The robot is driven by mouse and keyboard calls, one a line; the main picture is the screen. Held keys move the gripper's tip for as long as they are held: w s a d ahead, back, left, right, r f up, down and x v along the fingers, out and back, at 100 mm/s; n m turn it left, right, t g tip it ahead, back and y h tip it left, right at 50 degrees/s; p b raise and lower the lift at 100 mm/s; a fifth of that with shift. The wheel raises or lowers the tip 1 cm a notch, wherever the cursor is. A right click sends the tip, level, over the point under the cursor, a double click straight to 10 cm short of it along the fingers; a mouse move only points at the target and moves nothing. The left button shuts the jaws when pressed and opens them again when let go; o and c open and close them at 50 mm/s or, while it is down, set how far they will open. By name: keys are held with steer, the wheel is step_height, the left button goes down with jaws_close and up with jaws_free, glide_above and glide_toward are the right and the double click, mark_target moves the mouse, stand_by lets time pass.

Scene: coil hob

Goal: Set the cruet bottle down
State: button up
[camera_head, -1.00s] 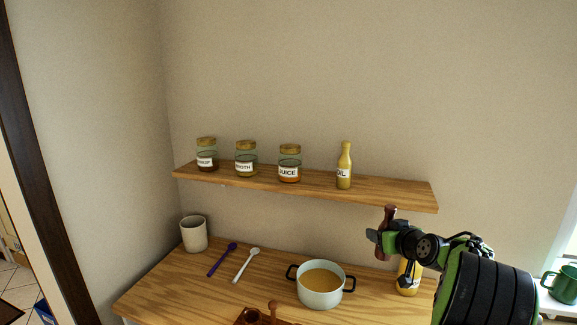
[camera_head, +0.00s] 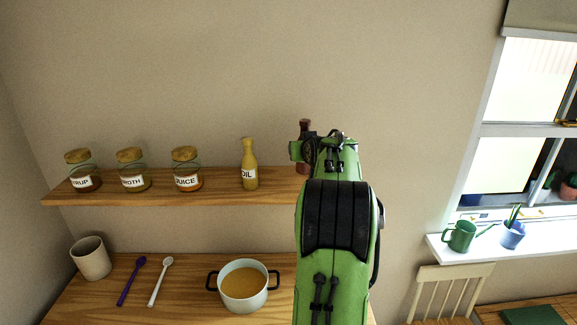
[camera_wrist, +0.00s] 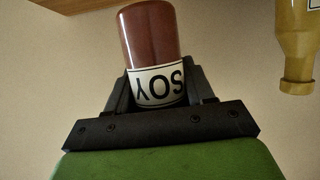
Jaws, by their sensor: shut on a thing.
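The cruet bottle is a dark reddish-brown bottle (camera_head: 304,131), its top showing above my gripper in the head view. In the wrist view the bottle (camera_wrist: 151,38) carries a white label reading SOY, seen upside down. My gripper (camera_wrist: 160,88) is shut on it around the label. In the head view my gripper (camera_head: 305,150) is at the right part of the wooden shelf (camera_head: 215,197).
An oil bottle (camera_head: 249,165) stands on the shelf just left of my gripper. Jars labelled juice (camera_head: 187,170), broth (camera_head: 133,171) and syrup (camera_head: 81,172) stand further left. Below are a pot (camera_head: 243,288), two spoons and a cup (camera_head: 91,258). A window is at right.

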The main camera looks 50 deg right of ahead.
mark_target(302, 165)
steer(key=f, duration=0.4)
steer(key=shift+w+d+f, duration=0.25)
steer(key=shift+w+f, duration=0.05)
steer(key=shift+f, duration=0.1)
steer(key=shift+s+a, duration=0.2)
steer(key=shift+w+d+f, duration=0.1)
steer(key=shift+f, duration=0.15)
steer(key=o, duration=0.8)
steer(key=shift+f, duration=0.1)
steer(key=o, duration=0.4)
steer(key=shift+r, duration=0.35)
steer(key=b+v, duration=0.3)
steer(key=v, duration=0.9)
steer(key=shift+f, duration=0.1)
